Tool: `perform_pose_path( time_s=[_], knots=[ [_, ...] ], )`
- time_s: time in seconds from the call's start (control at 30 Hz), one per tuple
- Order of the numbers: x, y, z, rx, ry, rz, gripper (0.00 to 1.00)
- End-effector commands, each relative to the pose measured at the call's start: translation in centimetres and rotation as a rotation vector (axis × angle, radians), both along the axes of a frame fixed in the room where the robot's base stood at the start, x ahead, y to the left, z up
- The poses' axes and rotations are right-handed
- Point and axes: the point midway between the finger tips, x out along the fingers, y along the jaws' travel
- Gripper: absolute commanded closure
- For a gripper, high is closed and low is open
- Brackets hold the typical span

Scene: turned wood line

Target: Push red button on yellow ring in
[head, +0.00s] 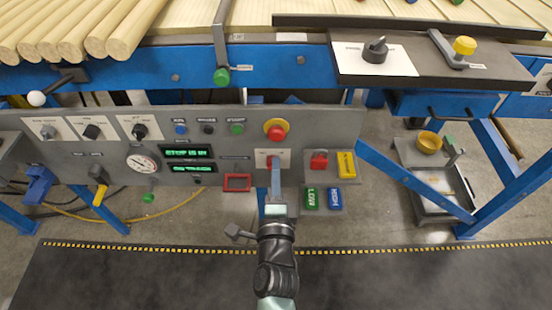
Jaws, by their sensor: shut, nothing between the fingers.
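The red button (278,133) sits on a yellow ring (268,124) at the upper right of the grey control panel (330,123). The button looks domed; I cannot tell from this view how far it stands out. My gripper (275,166) is shut and empty. Its narrow fingers point up the picture, in front of a white plate (260,157) just below the button. The fingertips appear apart from the button, with a small gap in the picture. The fingers hide part of the white plate.
Left of the button are a green-lettered display (187,152), a gauge (143,163) and several knobs. A red switch (319,161) and a yellow block (346,164) are at right. A black shelf (430,70) juts out above right. Dark floor matting (140,280) lies clear in front.

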Motion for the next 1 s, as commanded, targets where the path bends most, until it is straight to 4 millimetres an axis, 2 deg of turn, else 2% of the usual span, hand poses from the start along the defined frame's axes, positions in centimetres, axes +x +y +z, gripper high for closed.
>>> perform_pose_path(
  time_s=[0.03, 0.2, 0.4, 0.6, 1.0],
  knots=[
    [-1.2, 0.0, 0.0, -0.001, 0.002, 0.000, 1.00],
    [-4.3, 0.0, -0.1, -0.001, 0.002, 0.000, 1.00],
    [-6.8, 0.0, -0.1, 0.001, 0.001, 0.001, 1.00],
    [-7.6, 0.0, 0.0, 0.001, -0.001, 0.001, 1.00],
    [-7.6, 0.0, 0.0, 0.001, 0.000, 0.000, 1.00]
  ],
)
